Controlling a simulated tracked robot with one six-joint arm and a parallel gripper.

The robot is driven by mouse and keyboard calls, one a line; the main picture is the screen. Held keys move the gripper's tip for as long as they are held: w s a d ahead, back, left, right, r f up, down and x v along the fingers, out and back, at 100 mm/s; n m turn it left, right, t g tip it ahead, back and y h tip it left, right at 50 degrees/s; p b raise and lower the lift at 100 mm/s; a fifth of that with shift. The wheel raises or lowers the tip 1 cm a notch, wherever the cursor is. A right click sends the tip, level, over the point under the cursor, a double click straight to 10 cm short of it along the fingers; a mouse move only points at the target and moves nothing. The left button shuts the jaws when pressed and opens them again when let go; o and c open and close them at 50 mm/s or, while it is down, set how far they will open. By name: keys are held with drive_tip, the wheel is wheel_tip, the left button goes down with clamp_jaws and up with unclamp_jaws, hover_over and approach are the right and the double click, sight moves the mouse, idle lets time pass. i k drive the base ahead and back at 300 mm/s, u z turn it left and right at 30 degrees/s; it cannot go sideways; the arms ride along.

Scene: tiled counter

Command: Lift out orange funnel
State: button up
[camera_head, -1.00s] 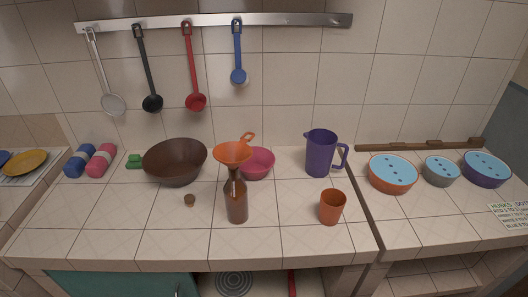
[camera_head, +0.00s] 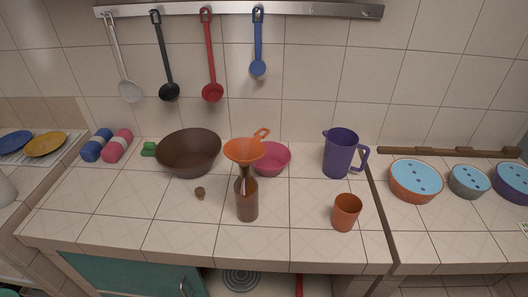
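The orange funnel (camera_head: 243,151) sits upright in the neck of a brown bottle (camera_head: 247,200). Its wide mouth faces up and its loop handle points to the back right. The funnel's spout is inside or behind the bottle neck, so its lower end is hard to make out. The bottle stands upright on the tiled counter (camera_head: 150,225), near the middle. My gripper is not in view.
A dark brown bowl (camera_head: 188,152) stands behind left of the bottle, a pink bowl (camera_head: 272,160) close behind right. A purple jug (camera_head: 340,154) and an orange cup (camera_head: 346,212) stand right. Ladles hang above from a rail (camera_head: 300,10).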

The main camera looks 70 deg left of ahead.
sight(244, 152)
drive_tip(key=z, duration=0.05)
drive_tip(key=k, duration=1.55)
drive_tip(key=u, duration=2.25)
drive_tip(key=i, duration=0.4)
drive_tip(key=z, duration=0.05)
